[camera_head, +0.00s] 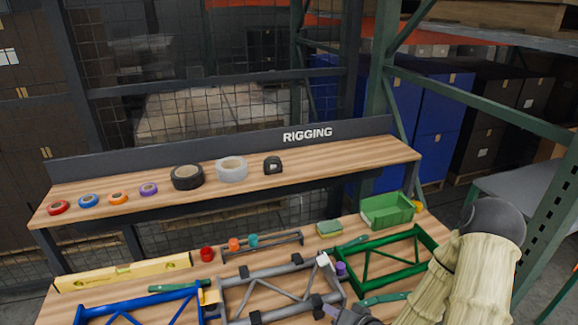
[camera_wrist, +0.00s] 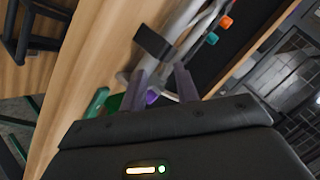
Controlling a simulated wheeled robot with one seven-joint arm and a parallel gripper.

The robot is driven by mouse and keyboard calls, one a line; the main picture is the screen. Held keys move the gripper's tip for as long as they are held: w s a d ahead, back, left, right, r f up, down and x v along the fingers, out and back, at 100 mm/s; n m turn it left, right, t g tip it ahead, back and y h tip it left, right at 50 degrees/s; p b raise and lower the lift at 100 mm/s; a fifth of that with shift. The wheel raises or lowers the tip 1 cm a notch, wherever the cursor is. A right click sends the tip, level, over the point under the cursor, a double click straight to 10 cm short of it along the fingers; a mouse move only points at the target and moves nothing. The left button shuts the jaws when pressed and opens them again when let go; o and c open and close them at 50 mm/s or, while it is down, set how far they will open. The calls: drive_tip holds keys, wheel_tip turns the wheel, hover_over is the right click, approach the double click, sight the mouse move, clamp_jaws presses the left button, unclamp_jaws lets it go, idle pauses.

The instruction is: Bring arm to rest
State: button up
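My arm comes in from the lower right in the head view. My gripper (camera_head: 347,313) is at the bottom edge there, low near the right end of the grey frame (camera_head: 262,315) and partly cut off. In the wrist view my gripper (camera_wrist: 161,75) shows two purplish fingers spread apart, with no object clearly held between them. Grey frame tubes with a black strap (camera_wrist: 155,43) lie just past the fingertips. A purple piece (camera_wrist: 152,96) shows behind the fingers; I cannot tell how far off it is.
The near bench also holds a blue frame (camera_head: 130,310), a green frame (camera_head: 385,240), a green bin (camera_head: 387,210), a yellow level (camera_head: 122,273) and a thin rack (camera_head: 262,243). A rear shelf (camera_head: 330,160) carries several tape rolls. A green rack post (camera_head: 545,230) stands at right.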

drive_tip(key=shift+s+d+r+n+g+h, duration=0.1)
drive_tip(key=shift+d+r+n+g+h, duration=0.25)
drive_tip(key=shift+n+g, duration=0.25)
drive_tip(key=s+d+r+n+g+h, duration=0.1)
drive_tip(key=s+r+g+h, duration=0.1)
drive_tip(key=s+r, duration=0.3)
drive_tip(key=s+r+g+h+p, duration=0.1)
drive_tip(key=s+r+g+h, duration=0.2)
drive_tip(key=s+r, duration=0.3)
wheel_tip(320, 180, up, 6)
drive_tip(key=shift+s+d+f+n+g, duration=0.1)
drive_tip(key=shift+s+d+n+g, duration=0.05)
drive_tip(key=shift+d+n+g, duration=0.3)
